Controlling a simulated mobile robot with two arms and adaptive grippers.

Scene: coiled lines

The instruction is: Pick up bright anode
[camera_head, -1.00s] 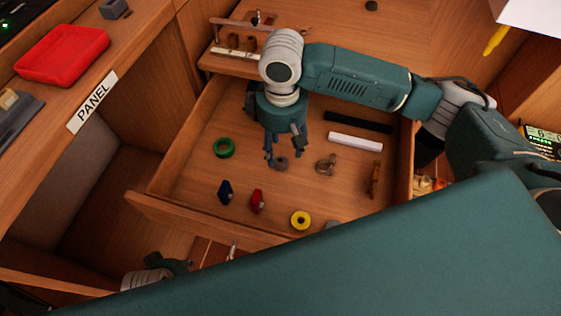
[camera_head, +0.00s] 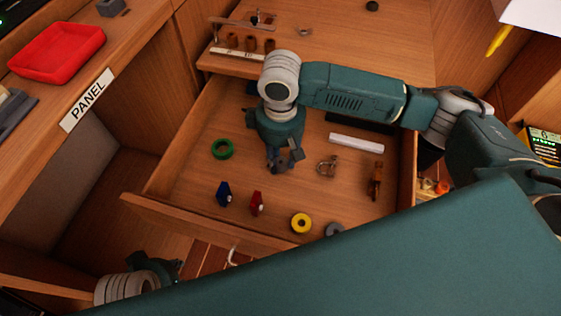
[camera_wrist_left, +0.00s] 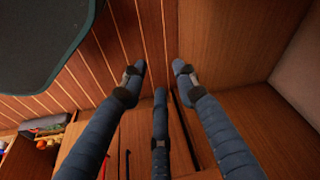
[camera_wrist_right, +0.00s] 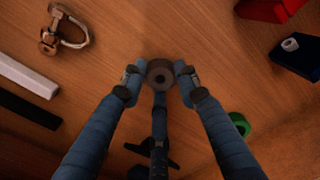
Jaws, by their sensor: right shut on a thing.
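A grey ring-shaped anode (camera_wrist_right: 160,65) is between the fingertips of my right gripper (camera_wrist_right: 160,82) in the right wrist view, and both fingers touch its sides. In the head view my right gripper (camera_head: 285,162) points down into the open drawer and mostly hides this ring. I cannot tell whether the ring is clear of the drawer floor. A second grey ring (camera_head: 334,229) lies near the drawer front, partly hidden by my arm. My left gripper (camera_head: 172,268) is low at the left, outside the drawer. Its fingers are apart and empty in the left wrist view (camera_wrist_left: 160,75).
The drawer (camera_head: 160,208) also holds a green ring (camera_head: 222,149), blue piece (camera_head: 224,194), red piece (camera_head: 257,202), yellow ring (camera_head: 301,222), shackle (camera_head: 327,166), white bar (camera_head: 356,143) and brown fitting (camera_head: 375,181). Drawer walls surround my right gripper. A red tray (camera_head: 57,52) sits on the left panel.

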